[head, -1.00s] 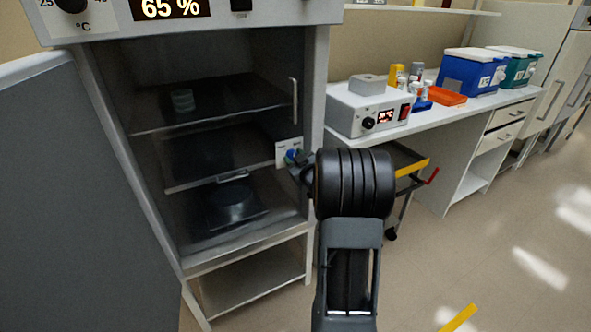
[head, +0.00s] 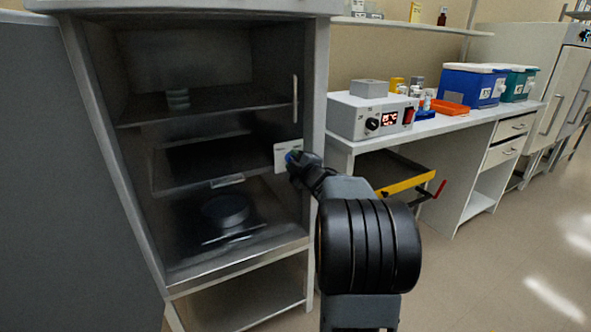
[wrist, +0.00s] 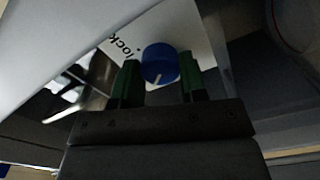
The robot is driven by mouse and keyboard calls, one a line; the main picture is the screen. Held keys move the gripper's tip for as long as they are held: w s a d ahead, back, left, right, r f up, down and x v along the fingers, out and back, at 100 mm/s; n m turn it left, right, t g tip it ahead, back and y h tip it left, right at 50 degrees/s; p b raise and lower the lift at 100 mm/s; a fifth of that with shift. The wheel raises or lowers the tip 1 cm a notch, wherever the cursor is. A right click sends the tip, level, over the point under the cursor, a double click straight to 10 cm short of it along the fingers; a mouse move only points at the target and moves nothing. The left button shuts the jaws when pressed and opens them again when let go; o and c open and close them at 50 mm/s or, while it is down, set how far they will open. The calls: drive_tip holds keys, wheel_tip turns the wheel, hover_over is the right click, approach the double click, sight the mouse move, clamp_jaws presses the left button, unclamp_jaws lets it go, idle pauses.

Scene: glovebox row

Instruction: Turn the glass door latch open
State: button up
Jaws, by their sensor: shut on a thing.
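The glass door (head: 240,110) of the cabinet looks closed, with a vertical handle (head: 295,98) at its right side. The latch is a blue round knob (wrist: 160,62) with a white mark, on a white label plate (head: 287,158) below the handle. The wrist view shows part of the lettering on the plate, ending in "lock". My gripper (wrist: 159,80) has its green-padded fingers on either side of the knob and is shut on it. In the head view my gripper (head: 297,162) reaches the plate and hides most of the knob.
Inside the cabinet are shelves with a stacked item (head: 177,99) and a dark round dish (head: 227,209). To the right, a bench (head: 345,140) holds a boxed instrument (head: 372,117), bottles and blue and green coolers. A cart with a yellow edge (head: 407,182) stands beneath. Open floor lies at right.

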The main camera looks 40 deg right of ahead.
drive_tip(key=shift+n+b, duration=0.45)
drive_tip(key=shift+n, duration=0.25)
drive_tip(key=o, duration=0.9)
drive_tip(key=shift+o, duration=0.2)
drive_tip(key=s+a+p, duration=0.2)
drive_tip(key=s, duration=1.1)
drive_tip(key=shift+s+p, duration=0.35)
drive_tip(key=shift+p, duration=0.05)
drive_tip(key=shift+r, duration=0.1)
